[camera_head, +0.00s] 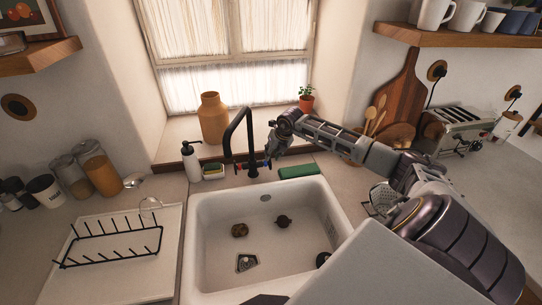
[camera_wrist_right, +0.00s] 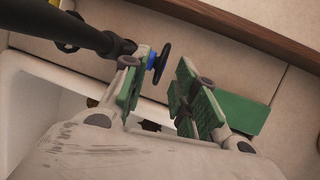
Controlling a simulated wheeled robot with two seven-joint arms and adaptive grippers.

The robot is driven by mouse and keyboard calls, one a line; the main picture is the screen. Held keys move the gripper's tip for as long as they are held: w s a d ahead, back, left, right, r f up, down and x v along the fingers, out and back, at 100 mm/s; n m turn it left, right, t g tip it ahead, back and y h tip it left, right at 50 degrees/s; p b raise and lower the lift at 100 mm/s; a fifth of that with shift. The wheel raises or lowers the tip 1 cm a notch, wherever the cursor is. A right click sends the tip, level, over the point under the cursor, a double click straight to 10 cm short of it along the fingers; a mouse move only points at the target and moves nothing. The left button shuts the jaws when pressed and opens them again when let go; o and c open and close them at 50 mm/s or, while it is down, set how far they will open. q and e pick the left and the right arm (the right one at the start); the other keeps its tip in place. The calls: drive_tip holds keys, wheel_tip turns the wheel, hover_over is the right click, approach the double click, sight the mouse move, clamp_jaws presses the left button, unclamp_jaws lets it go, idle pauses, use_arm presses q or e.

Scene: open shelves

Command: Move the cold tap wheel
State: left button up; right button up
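The black tap (camera_head: 230,140) stands behind the white sink. Its cold wheel is a dark disc with a blue ring (camera_wrist_right: 151,60), seen nearly edge-on in the wrist view; only a small blue spot (camera_head: 266,163) shows in the head view. The hot side has a red mark (camera_head: 238,167). My right gripper (camera_head: 271,154) is beside the tap at the cold side. In the wrist view its green-padded fingers (camera_wrist_right: 158,80) are apart. The wheel appears between the fingertips, closer to the left finger; I cannot tell whether they touch. My left gripper is not in view.
A green cloth or sponge (camera_head: 298,171) lies right of the tap, near my right fingers. A soap bottle (camera_head: 191,162) stands to the left. The sink (camera_head: 195,235) holds a few small items. A dish rack (camera_head: 110,246) is at the left, a potted plant (camera_head: 306,102) on the sill.

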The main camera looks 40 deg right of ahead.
sight(267, 163)
drive_tip(key=shift+x, duration=1.25)
drive_tip(key=shift+c, duration=0.3)
clamp_jaws()
